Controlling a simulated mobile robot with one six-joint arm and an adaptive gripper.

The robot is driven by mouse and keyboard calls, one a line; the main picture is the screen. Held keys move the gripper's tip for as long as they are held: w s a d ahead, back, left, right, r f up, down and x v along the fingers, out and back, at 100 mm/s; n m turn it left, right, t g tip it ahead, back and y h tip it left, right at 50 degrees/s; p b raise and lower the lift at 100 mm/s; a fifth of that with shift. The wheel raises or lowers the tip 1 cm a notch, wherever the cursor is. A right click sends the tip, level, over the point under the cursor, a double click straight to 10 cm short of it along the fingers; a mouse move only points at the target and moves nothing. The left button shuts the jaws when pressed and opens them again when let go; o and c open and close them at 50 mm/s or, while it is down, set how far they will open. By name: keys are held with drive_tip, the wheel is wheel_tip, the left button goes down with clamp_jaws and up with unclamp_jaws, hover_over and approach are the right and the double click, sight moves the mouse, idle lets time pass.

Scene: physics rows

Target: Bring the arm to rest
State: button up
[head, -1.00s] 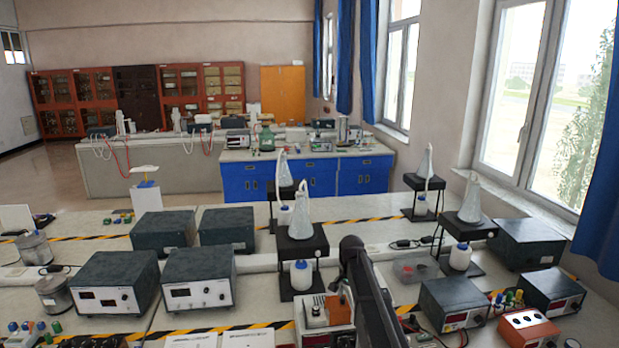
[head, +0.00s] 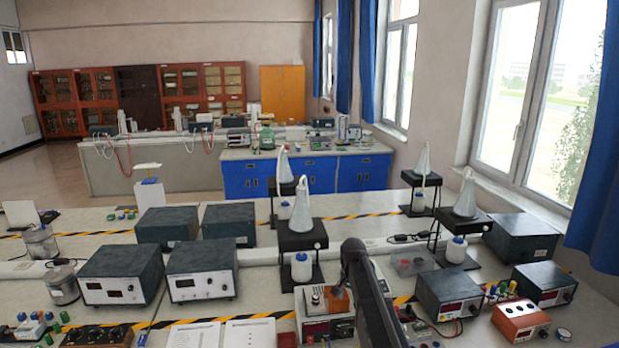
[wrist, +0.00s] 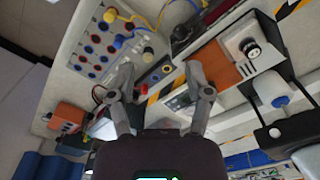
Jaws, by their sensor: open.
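My gripper (wrist: 160,82) shows in the wrist view with its two grey fingers spread apart and nothing between them. The fingers are over or near a bench with instruments; the exact height above it is unclear. In the head view my dark arm (head: 368,295) rises from the bottom edge, right of the middle, in front of an instrument with a red display (head: 316,328). The gripper itself cannot be made out clearly there.
Near the arm stand a white bottle (head: 301,267) under a black stand (head: 301,237), a dark meter box (head: 447,297) and an orange box (head: 520,321). Dark power supplies (head: 201,271) are to the left.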

drive_tip(key=s+d+f+n+b, duration=0.2)
drive_tip(key=s+f+n+b, duration=0.1)
drive_tip(key=s, duration=1.1)
drive_tip(key=s+d+f+n+b, duration=0.2)
drive_tip(key=s+f+n+b, duration=0.2)
drive_tip(key=s, duration=0.9)
wheel_tip(320, 180, down, 3)
drive_tip(key=shift+s+r+b, duration=0.2)
drive_tip(key=shift+s+b, duration=0.2)
drive_tip(key=shift+b, duration=0.75)
drive_tip(key=shift+d, duration=0.1)
drive_tip(key=shift+c, duration=0.6)
